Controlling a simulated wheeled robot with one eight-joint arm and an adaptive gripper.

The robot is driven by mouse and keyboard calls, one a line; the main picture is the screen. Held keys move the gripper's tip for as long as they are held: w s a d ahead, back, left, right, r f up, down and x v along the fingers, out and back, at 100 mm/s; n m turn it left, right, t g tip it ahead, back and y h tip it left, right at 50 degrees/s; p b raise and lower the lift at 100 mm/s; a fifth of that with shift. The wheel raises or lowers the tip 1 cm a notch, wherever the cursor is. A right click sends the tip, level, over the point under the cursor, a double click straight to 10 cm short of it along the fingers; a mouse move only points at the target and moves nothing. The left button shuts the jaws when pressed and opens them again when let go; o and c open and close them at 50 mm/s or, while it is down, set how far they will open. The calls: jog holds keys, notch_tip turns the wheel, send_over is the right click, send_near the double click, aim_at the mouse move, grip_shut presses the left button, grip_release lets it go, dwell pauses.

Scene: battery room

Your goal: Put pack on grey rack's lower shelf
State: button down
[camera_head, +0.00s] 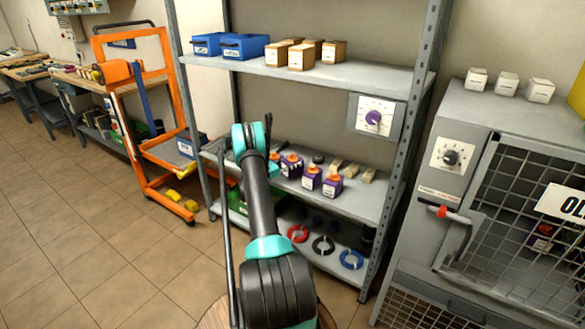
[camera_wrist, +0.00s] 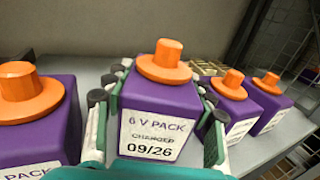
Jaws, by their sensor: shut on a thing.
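My gripper (camera_wrist: 157,112) is shut on a purple pack (camera_wrist: 155,108) with an orange round cap, one finger on each side. Another purple pack (camera_wrist: 38,125) is close on the left; two more, including the nearer one (camera_wrist: 234,100), are on the right. The rack's bottom shelf (camera_head: 335,262) shows below.
Red (camera_head: 298,233), black (camera_head: 323,245) and blue (camera_head: 351,259) rings lie along the bottom shelf's front. Blue bins (camera_head: 244,46) and brown boxes (camera_head: 301,56) fill part of the top shelf. A mesh-door cabinet (camera_head: 470,112) stands right, an orange trolley (camera_head: 172,95) left.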

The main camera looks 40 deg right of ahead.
jog(key=shift+f, duration=1.25)
jog(key=c, duration=0.9)
grip_release()
jog(key=shift+f, duration=0.1)
jog(key=shift+o, duration=0.2)
